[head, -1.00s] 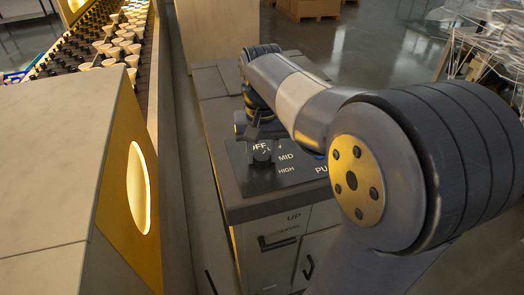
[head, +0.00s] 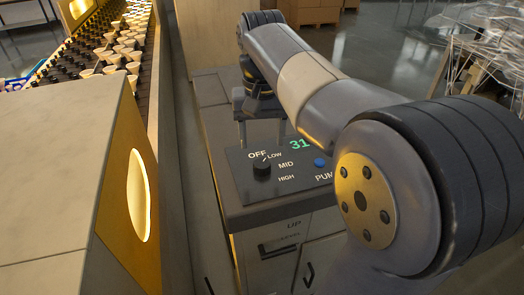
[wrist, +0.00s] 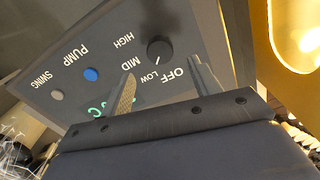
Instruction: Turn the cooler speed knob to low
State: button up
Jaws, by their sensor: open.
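The cooler speed knob (head: 262,169) is a round black dial on a dark control panel, with OFF, LOW, MID and HIGH printed around it. Its white mark points toward LOW. The knob also shows in the wrist view (wrist: 160,49), where its mark is on the side facing LOW. My gripper (head: 261,135) is above and behind the knob in the head view, apart from it. In the wrist view my gripper (wrist: 161,70) is open and empty, with one finger on each side of the LOW and OFF labels.
A blue pump button (head: 320,163) and a green display (head: 299,143) are on the same panel. A grey swing button (wrist: 56,95) shows in the wrist view. A cabinet (head: 50,170) with a glowing oval opening stands at left. Plastic-wrapped goods (head: 480,50) are at far right.

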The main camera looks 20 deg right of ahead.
aim_at(262, 163)
notch_tip(262, 163, up, 4)
jog(key=shift+f, duration=0.15)
dwell(0.3)
notch_tip(262, 163, down, 11)
jog(key=shift+r, duration=0.2)
jog(key=shift+f, duration=0.2)
jog(key=shift+r, duration=0.1)
